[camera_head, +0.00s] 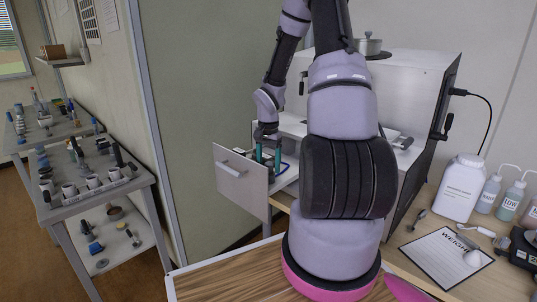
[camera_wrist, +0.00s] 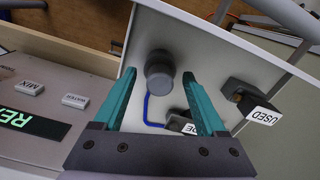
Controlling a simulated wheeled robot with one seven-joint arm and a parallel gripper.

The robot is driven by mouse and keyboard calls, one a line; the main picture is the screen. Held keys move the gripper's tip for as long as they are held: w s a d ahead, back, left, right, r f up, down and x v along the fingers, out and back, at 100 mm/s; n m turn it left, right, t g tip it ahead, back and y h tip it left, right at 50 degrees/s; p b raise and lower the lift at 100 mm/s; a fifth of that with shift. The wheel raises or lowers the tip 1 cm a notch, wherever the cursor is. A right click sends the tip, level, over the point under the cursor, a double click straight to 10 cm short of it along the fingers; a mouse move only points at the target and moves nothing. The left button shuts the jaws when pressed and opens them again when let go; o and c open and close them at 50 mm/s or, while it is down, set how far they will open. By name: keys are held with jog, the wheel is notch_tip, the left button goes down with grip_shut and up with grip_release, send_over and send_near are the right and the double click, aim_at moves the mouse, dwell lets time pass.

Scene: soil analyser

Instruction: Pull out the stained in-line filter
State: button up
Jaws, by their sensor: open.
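My gripper (camera_wrist: 159,74) is open, with its two teal fingers pointing toward the white inner panel of the drawer (camera_wrist: 215,50). A dark grey round part (camera_wrist: 160,75) stands on this panel and appears between the fingertips. I cannot tell whether the fingers touch it, or whether it is the stained in-line filter. A blue tube (camera_wrist: 148,110) runs beside it. A black holder labelled USED (camera_wrist: 258,108) sits to the right, with a brownish spot at its end. In the head view my gripper (camera_head: 267,150) is over the pulled-out drawer (camera_head: 240,183).
A second black holder (camera_wrist: 180,121) has a partly hidden label. Buttons marked MIX (camera_wrist: 30,88) and WATER (camera_wrist: 75,101) sit at left in the wrist view. The white analyser (camera_head: 410,85) stands behind my arm. A white jug (camera_head: 460,187) and bottles (camera_head: 505,190) stand right.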

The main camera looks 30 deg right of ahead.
aim_at(268, 163)
jog(key=shift+f, duration=0.35)
grip_shut()
dwell(1.2)
dwell(0.3)
jog(key=shift+r, duration=0.75)
dwell(0.3)
jog(key=shift+r, duration=2.8)
